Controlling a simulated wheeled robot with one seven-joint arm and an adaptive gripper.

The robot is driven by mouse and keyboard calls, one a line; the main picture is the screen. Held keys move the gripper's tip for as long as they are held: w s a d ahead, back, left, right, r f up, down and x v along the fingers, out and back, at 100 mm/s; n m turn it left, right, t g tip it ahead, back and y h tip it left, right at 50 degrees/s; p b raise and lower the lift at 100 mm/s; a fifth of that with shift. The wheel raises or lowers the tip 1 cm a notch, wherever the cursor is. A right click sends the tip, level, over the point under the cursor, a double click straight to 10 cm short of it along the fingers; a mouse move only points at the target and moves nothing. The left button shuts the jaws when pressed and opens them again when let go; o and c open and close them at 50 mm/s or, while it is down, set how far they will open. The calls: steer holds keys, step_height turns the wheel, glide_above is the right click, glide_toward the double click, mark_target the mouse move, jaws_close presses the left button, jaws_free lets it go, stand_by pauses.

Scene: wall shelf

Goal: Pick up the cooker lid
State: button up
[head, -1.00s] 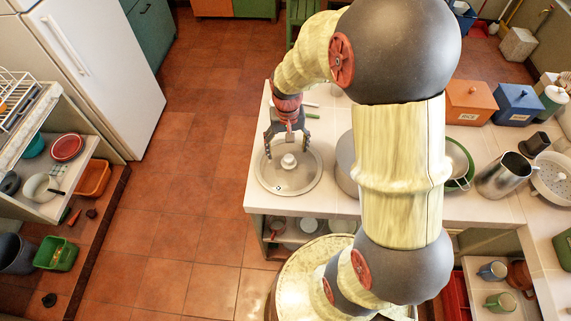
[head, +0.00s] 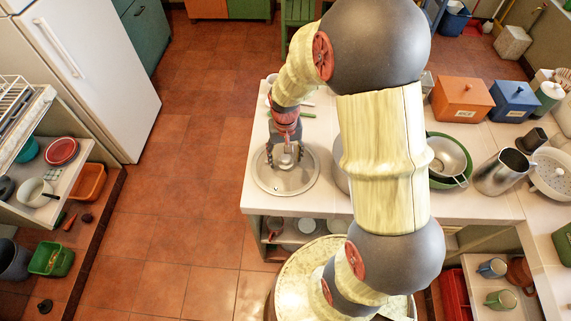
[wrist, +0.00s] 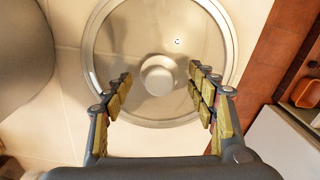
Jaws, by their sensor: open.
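The cooker lid (head: 287,186) is a round glass lid with a metal rim and a pale knob. It lies flat on the white counter near its left end. In the wrist view the lid (wrist: 125,45) fills the upper middle, with its knob (wrist: 159,75) centred between my fingers. My gripper (head: 285,158) is open and points down over the lid, with the knob partly hidden behind it in the head view. In the wrist view my gripper (wrist: 160,92) has one finger on each side of the knob, with a gap on both sides.
A grey pot (wrist: 22,45) stands close beside the lid. A green bowl with a strainer (head: 449,160), a metal pitcher (head: 503,172) and orange (head: 462,99) and blue (head: 513,101) boxes stand farther right. The floor left of the counter is clear.

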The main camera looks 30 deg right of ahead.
steer(key=shift+s+f, duration=0.15)
steer(key=shift+s, duration=0.05)
steer(key=c, duration=1.4)
